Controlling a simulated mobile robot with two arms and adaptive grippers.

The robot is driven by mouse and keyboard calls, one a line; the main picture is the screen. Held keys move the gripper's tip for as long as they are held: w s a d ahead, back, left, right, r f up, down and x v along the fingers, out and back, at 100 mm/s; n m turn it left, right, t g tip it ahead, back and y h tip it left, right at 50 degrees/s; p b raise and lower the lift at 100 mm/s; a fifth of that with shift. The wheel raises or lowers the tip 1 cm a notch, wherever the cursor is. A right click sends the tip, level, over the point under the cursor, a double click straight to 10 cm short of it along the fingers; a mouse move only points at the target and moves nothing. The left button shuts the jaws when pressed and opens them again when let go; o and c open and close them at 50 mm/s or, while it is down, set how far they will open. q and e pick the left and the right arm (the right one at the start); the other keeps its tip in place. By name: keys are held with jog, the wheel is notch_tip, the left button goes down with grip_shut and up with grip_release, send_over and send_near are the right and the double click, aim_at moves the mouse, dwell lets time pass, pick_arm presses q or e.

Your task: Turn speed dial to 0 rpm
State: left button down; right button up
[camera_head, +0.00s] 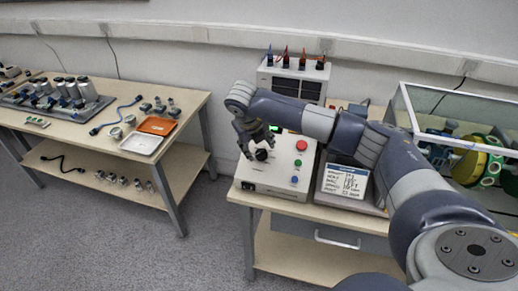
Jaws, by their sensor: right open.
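The control box (276,178) is a light box on the front left of the right-hand table. On its top are a black dial (262,155), a red button (301,145), a green button (297,163) and a blue button (294,180). My right gripper (257,150) is open, pointing down over the box's left part, close to the black dial. Whether its fingers touch the dial, I cannot tell. The dial's pointer and markings are too small to read. A bit of green display shows behind the gripper. My left gripper is not in view.
A sign with text (345,182) stands right of the box. A glass-walled case (441,104) with green and yellow machinery is at the right. A power unit (293,82) with colored clips stands behind. The left table (92,131) holds parts and trays. Open floor lies between the tables.

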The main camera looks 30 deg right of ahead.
jog(key=v, duration=0.9)
jog(key=shift+s+a+r, duration=0.1)
